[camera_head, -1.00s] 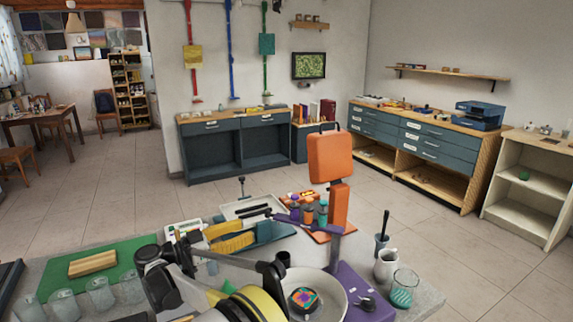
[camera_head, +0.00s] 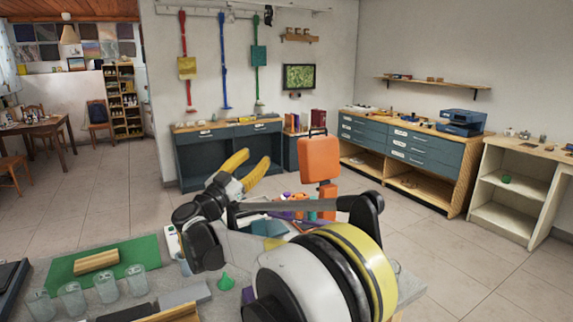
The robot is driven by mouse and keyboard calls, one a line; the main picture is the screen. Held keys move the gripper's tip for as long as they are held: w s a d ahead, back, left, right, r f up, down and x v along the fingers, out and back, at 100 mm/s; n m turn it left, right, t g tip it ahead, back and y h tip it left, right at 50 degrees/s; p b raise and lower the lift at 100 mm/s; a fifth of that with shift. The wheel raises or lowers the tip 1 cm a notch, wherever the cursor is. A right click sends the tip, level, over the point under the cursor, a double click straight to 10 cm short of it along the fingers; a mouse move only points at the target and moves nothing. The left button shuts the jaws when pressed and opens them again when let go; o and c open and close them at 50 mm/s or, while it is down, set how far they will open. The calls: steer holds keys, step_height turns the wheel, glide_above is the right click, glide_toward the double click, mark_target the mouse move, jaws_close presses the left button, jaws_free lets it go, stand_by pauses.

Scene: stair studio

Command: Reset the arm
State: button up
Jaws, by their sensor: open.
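My gripper (camera_head: 246,168) is raised above the back of the cluttered worktable. Its two yellow fingers are spread apart with nothing between them. They point up and away, with the dark front of the wide cabinet behind them. My arm crosses the front of the view. Its large white, black and yellow joint hides much of the table's right side, including the place of the bowl.
A wooden block (camera_head: 96,261) lies on a green mat (camera_head: 63,270) at left, with several glasses (camera_head: 107,286) in front. An orange upright object (camera_head: 319,159) rises close to the right of my gripper. Open floor lies beyond the table.

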steer(key=d+r+n+t+y, duration=0.35)
steer(key=r+y, duration=0.25)
steer(key=r, duration=0.3)
steer(key=s+d+r+n+g+y, duration=0.2)
steer(key=s+d+n+y, duration=0.2)
steer(key=s+n+y, duration=0.35)
steer(key=s+d+f+m+g+h, duration=0.1)
steer(key=s+d+f+g, duration=0.3)
steer(key=s+d+f, duration=0.3)
steer(key=s+d+f+g, duration=0.4)
steer(key=s+d+f, duration=0.2)
steer(key=s+f, duration=0.7)
steer(key=s+d+f+m+g+h, duration=0.1)
steer(key=s+d+f+g, duration=0.4)
steer(key=s+f, duration=0.6)
steer(key=s+d, duration=0.2)
steer(key=s, duration=0.2)
steer(key=shift+s+d+m+h, duration=0.3)
steer(key=shift+s+h, duration=0.05)
